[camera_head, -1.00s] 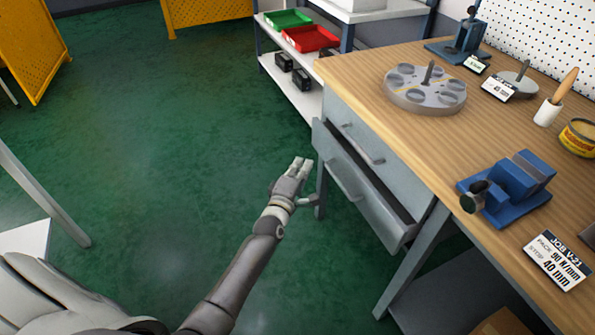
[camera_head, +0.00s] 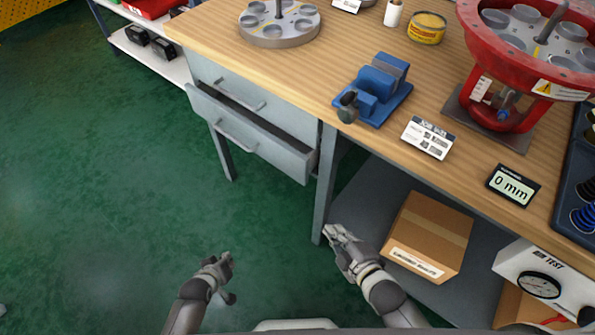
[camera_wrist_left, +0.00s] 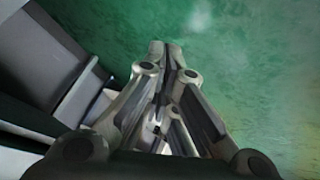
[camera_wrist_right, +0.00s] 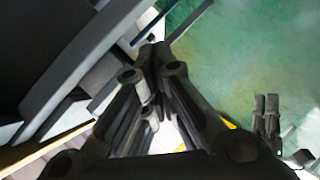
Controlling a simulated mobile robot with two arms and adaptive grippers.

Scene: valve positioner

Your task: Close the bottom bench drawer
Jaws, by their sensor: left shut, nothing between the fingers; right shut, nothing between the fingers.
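The bottom bench drawer (camera_head: 247,141) is grey with a bar handle and stands pulled out below the closed-looking top drawer (camera_head: 257,103) of the wooden-topped bench. Its open top shows as a dark gap. My left gripper (camera_head: 226,262) is shut and empty, low over the green floor in front of the drawer and apart from it. It also shows in the left wrist view (camera_wrist_left: 157,48). My right gripper (camera_head: 332,230) is shut and empty, near the bench leg right of the drawer. It shows in the right wrist view too (camera_wrist_right: 155,48).
A bench leg (camera_head: 325,185) stands right of the drawer. A cardboard box (camera_head: 430,235) lies on the lower shelf. A blue vise (camera_head: 373,90) and a red valve (camera_head: 500,110) stand on the bench top (camera_head: 300,60). The green floor left of the bench is clear.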

